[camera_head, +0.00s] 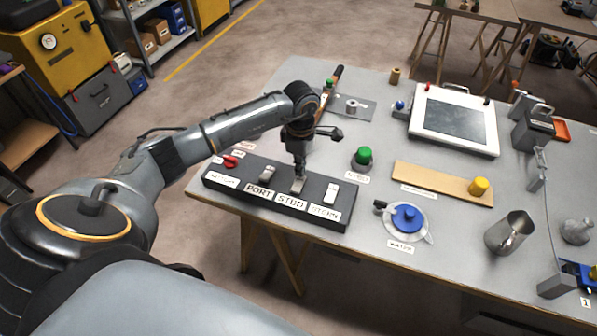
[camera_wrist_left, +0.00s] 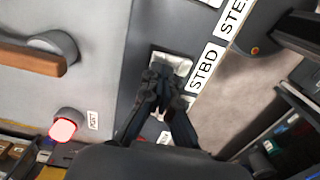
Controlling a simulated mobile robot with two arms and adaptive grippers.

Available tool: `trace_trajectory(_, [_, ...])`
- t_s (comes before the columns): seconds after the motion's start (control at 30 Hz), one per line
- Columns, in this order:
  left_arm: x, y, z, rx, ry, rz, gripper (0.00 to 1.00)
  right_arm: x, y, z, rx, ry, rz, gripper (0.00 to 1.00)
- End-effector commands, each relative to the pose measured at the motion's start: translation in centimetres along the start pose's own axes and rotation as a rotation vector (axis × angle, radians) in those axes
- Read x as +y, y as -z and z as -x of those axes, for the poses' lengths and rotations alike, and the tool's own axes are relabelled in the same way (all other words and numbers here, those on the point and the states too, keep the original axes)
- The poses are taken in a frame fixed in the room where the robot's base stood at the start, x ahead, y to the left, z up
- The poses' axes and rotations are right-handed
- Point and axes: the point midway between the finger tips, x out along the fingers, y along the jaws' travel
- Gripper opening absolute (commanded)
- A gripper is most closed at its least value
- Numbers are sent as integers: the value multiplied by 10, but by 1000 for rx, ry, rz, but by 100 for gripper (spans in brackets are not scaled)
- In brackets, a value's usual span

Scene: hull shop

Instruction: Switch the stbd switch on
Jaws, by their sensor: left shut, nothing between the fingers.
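The stbd switch (camera_wrist_left: 176,62) is a pale rocker in a dark panel (camera_head: 222,182), beside the label STBD. In the head view the stbd switch (camera_head: 298,186) sits between the PORT switch (camera_head: 267,173) and the STERN switch (camera_head: 331,193). My left gripper (camera_head: 299,175) points down at the stbd switch, fingers shut and empty. In the left wrist view the fingertips (camera_wrist_left: 158,72) overlap the lower left part of the rocker. I cannot tell whether they press on it. The fingers hide part of the switch. My right gripper is not in view.
A wooden board with a yellow knob (camera_head: 479,186) lies farther right. Bare tabletop (camera_head: 290,90) shows at the back left.

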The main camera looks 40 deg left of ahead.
Motion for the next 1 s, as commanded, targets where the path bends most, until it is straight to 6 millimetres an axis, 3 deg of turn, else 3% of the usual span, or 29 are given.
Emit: trace_trajectory(1.0, [0, 0, -9, 0, 0, 0, 0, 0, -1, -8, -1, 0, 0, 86])
